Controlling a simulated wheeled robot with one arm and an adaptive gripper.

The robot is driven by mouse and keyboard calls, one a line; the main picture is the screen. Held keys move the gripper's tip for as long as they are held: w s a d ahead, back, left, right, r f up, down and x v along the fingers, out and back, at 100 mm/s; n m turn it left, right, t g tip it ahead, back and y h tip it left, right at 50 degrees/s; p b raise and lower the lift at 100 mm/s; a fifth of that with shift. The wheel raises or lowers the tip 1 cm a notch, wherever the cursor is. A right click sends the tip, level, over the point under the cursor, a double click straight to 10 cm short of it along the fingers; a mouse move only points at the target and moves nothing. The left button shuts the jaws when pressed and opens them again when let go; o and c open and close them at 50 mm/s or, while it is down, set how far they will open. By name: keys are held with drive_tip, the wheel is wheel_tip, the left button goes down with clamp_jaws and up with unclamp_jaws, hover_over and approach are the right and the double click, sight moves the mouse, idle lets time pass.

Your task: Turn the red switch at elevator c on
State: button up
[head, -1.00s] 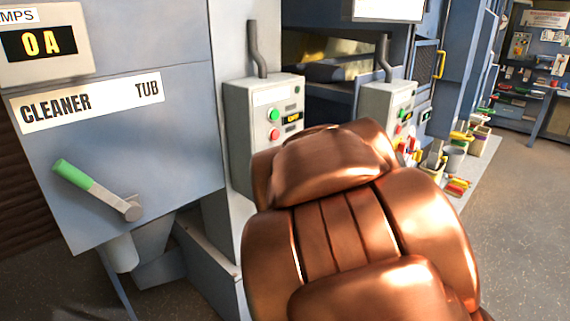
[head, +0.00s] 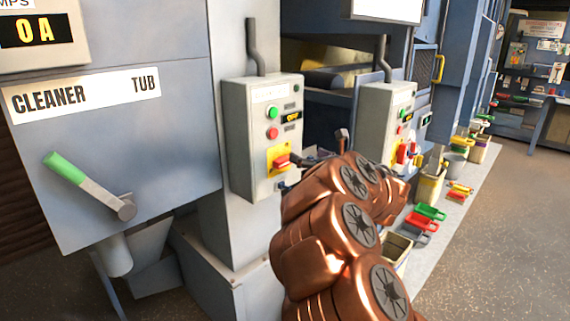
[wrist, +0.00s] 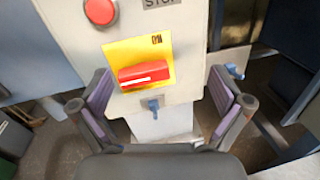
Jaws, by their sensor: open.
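A red switch (head: 283,161) sits on a yellow plate low on a grey control box (head: 248,130) in the head view. In the wrist view the red switch (wrist: 144,75) is a horizontal bar on the yellow plate (wrist: 125,49), ahead of and above my gripper (wrist: 165,105). My gripper is open and empty, its two fingers apart to the left and right below the switch, not visibly touching it. In the head view my arm hides most of the gripper. The label on the box is too blurred to read.
Above the switch are a red button (head: 272,133) and a green button (head: 271,113). A second control box (head: 385,105) stands to the right. A green-handled lever (head: 64,168) is at left. Buckets and coloured scoops (head: 430,212) line the right side; the floor beyond is clear.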

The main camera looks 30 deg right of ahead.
sight(288, 160)
drive_tip(key=shift+w+a+f+n+y+p, duration=0.25)
drive_tip(key=shift+w+a+f+n+y, duration=0.3)
drive_tip(key=shift+w, duration=0.55)
drive_tip(key=shift+w+a+f+n+y+p, duration=0.3)
drive_tip(key=shift+w+a+f+n+y, duration=0.25)
drive_tip(key=shift+w, duration=0.6)
drive_tip(key=shift+w+a+f+n+y+p, duration=0.3)
drive_tip(key=shift+w+a+n, duration=0.3)
drive_tip(key=shift+w, duration=0.5)
drive_tip(key=shift+a, duration=0.1)
drive_tip(key=c, duration=1.1)
